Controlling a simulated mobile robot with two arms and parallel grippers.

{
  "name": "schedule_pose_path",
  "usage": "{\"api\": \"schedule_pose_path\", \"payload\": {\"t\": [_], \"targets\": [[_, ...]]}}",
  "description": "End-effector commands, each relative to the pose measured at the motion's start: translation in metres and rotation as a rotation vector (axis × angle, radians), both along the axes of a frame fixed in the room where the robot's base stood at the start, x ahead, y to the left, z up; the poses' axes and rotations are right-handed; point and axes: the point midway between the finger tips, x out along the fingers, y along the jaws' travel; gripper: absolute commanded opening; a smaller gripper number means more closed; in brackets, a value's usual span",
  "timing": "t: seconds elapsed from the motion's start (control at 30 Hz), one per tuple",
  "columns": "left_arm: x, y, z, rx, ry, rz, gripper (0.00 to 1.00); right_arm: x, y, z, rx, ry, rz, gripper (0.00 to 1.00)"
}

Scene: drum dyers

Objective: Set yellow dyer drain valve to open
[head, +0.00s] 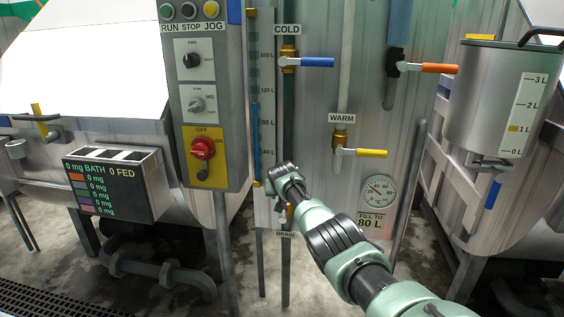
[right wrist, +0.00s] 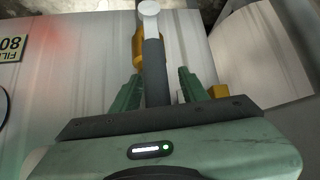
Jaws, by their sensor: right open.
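The DRAIN label (head: 284,235) sits low on the middle pipe in the head view. A small brass part of the drain valve (head: 290,211) shows above it; my arm hides most of the valve. My right gripper (head: 284,182) is in front of that pipe. In the right wrist view, the open right gripper (right wrist: 158,77) has one finger on each side of a dark grey valve handle (right wrist: 154,68). The brass valve body (right wrist: 137,46) is beyond the fingertips. I cannot tell whether the fingers touch the handle. My left gripper is out of view.
The blue COLD handle (head: 317,62), orange handle (head: 440,68) and yellow WARM handle (head: 371,153) stick out above and right of my arm. The control panel (head: 205,110) stands left. A dial (head: 378,191) and a steel measuring vessel (head: 485,100) are right.

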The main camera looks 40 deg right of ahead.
Motion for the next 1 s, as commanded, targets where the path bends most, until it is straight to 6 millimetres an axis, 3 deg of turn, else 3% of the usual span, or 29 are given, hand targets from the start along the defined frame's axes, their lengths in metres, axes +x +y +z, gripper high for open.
{"api": "schedule_pose_path", "payload": {"t": [0.3,0.6,0.8,1.0], "targets": [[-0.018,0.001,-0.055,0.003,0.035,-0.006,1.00,0.001,0.000,0.071,-0.002,-0.004,0.001,0.44],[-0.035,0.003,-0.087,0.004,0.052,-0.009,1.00,0.001,0.000,0.142,0.000,-0.004,0.001,0.44],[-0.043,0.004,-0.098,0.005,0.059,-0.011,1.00,0.001,0.001,0.173,-0.001,0.000,0.002,0.44],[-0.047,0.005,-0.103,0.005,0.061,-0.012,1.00,0.001,0.001,0.184,-0.001,0.002,0.002,0.44]]}}
